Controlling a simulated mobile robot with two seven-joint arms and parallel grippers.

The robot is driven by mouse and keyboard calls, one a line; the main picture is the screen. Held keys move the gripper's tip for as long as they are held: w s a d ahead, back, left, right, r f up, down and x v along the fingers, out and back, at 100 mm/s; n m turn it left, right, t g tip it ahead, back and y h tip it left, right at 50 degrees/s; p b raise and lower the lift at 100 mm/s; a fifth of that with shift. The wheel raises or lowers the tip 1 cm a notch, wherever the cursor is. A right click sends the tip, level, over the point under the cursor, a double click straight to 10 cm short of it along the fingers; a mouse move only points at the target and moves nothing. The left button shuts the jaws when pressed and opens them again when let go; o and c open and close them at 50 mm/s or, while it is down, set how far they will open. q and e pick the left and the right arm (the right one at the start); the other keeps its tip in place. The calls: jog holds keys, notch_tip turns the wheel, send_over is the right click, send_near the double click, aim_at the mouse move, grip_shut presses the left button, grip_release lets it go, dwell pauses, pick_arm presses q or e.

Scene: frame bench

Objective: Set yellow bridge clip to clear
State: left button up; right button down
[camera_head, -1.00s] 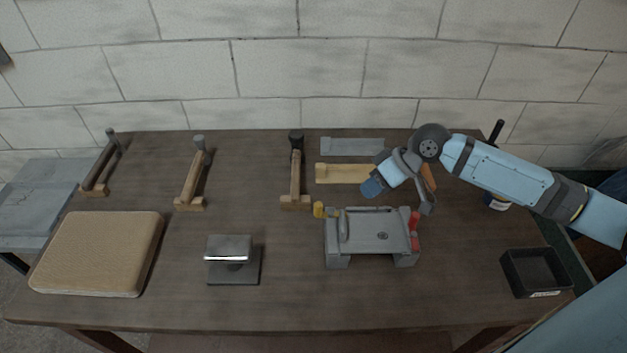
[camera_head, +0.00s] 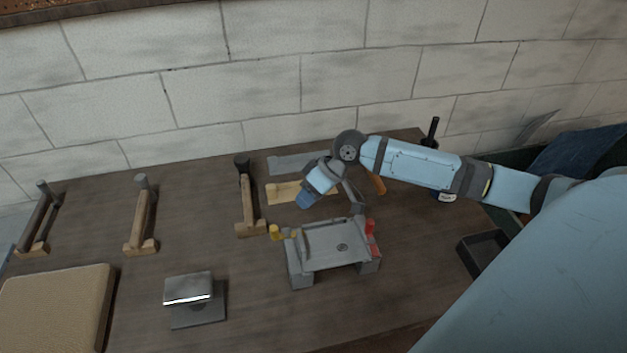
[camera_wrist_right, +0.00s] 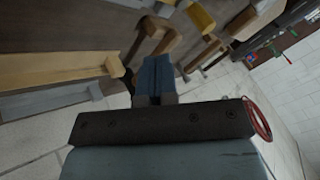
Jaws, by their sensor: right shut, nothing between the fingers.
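A grey bridge-shaped fixture (camera_head: 336,250) stands on the table with a flat top plate. The yellow clip (camera_head: 275,232) is at its left end, and red clips (camera_head: 370,238) are at its right end. My right gripper (camera_head: 305,201) has blue fingers that are shut and empty. It hangs behind the fixture, a little right of the yellow clip and apart from it. In the right wrist view the shut fingers (camera_wrist_right: 153,78) point toward the table, and a yellow piece (camera_wrist_right: 200,17) shows near the top edge. I cannot tell the clip's exact setting. My left gripper is out of view.
A yellow strip (camera_head: 284,193) and a grey strip (camera_head: 290,163) lie behind the fixture. A wooden stand (camera_head: 249,212) is close on the left. A metal block on a plate (camera_head: 190,290) and a tan pad (camera_head: 50,312) lie front left. A black tray (camera_head: 482,254) is at right.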

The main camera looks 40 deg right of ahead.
aim_at(286, 231)
jog(key=a+f, duration=0.1)
jog(key=a+f+p, duration=0.1)
jog(key=a, duration=0.1)
jog(key=a+f, duration=0.1)
jog(key=a, duration=0.1)
jog(key=shift+w+a+p, duration=0.15)
jog(key=shift+p, duration=0.2)
jog(key=shift+a, duration=0.35)
jog(key=shift+f, duration=0.1)
